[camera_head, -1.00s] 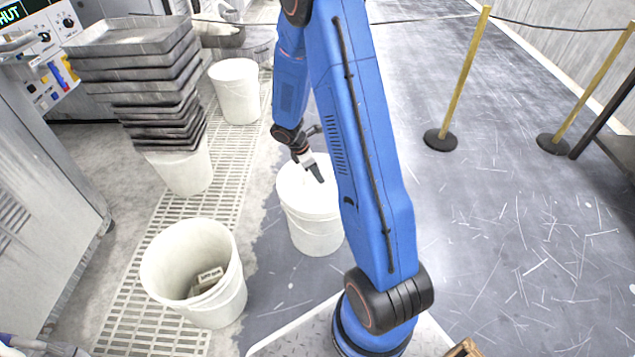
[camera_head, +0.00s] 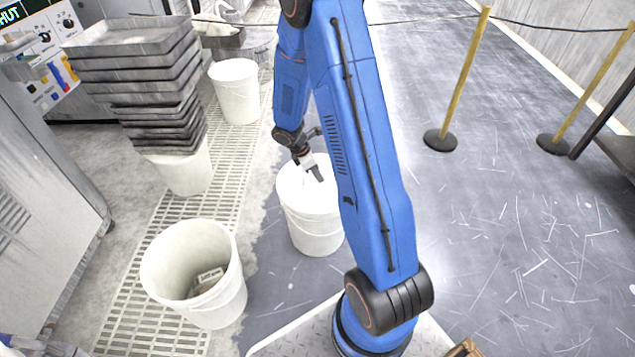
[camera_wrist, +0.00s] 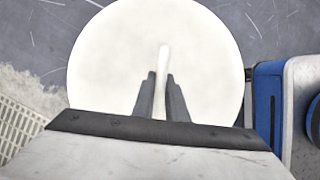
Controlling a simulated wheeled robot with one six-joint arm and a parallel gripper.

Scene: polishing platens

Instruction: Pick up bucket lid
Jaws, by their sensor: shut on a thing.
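The white bucket lid (camera_head: 295,184) lies on top of a white bucket (camera_head: 316,232) in the middle of the head view. In the wrist view the round lid (camera_wrist: 110,65) fills the middle, with a narrow raised handle (camera_wrist: 163,58) on it. My gripper (camera_head: 318,174) is over the lid, pointing down. In the wrist view my gripper (camera_wrist: 162,78) has its two dark fingers on either side of the handle, shut on it. The lid appears to rest on the bucket; I cannot see a gap between them.
An open white bucket (camera_head: 165,255) with a small block inside stands at the front left. A stack of grey trays (camera_head: 135,65) sits on another bucket (camera_head: 185,173). Another white bucket (camera_head: 237,95) stands behind. The floor at right is clear up to the yellow posts (camera_head: 465,75).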

